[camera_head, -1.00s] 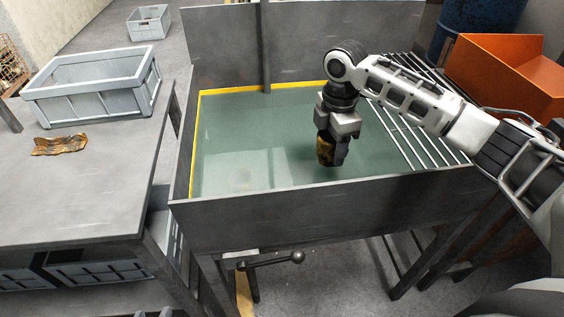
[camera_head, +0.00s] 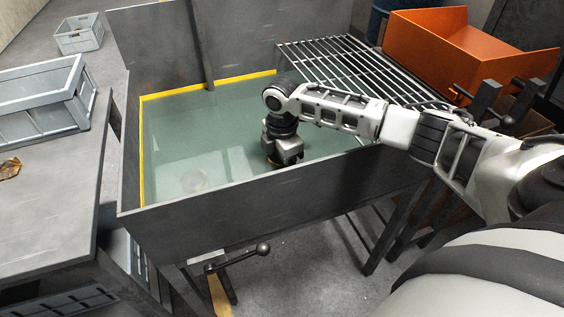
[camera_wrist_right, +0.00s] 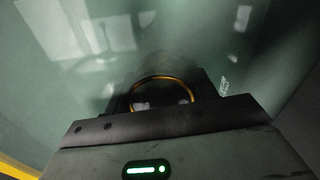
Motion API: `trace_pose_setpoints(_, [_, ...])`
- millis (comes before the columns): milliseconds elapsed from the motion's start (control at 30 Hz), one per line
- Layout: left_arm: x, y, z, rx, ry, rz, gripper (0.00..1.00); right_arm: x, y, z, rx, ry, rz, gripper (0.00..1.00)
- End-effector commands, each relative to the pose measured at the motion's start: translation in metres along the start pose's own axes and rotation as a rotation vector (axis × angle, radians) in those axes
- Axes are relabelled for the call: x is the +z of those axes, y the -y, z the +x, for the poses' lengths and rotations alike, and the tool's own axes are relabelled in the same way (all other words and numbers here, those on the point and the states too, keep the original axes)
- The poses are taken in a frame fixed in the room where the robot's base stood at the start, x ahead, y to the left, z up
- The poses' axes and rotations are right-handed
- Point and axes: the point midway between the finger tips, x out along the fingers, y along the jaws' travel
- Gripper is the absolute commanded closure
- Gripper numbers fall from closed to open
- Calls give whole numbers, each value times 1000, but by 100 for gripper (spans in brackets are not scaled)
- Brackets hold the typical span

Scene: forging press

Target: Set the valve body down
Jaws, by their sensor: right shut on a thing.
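My right gripper (camera_head: 285,160) points down into the green liquid of the grey metal tank (camera_head: 270,202), near its front wall. It is shut on the brass-coloured valve body, of which only a sliver shows under the gripper in the head view. In the right wrist view the valve body appears as an orange-gold ring (camera_wrist_right: 162,79) just beyond the gripper body, its lower part hidden. I cannot tell whether it touches the tank floor. My left gripper is out of view.
A slatted metal rack (camera_head: 345,68) spans the tank's right side, with an orange bin (camera_head: 440,50) beyond it. A table (camera_head: 45,215) at left carries a grey crate (camera_head: 40,100) and a brass-coloured piece (camera_head: 9,168).

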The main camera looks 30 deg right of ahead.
Motion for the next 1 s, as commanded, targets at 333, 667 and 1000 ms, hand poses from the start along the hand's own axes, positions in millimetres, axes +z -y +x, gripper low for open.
trace_pose_setpoints(333, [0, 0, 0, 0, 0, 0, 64, 0, 0, 3, 0, 0, 0, 22])
trace_pose_setpoints(667, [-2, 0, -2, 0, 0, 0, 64, -1, -1, -15, 3, -2, -1, 22])
trace_pose_setpoints(1000, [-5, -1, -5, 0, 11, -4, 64, 0, -1, -87, 4, -2, -1, 22])
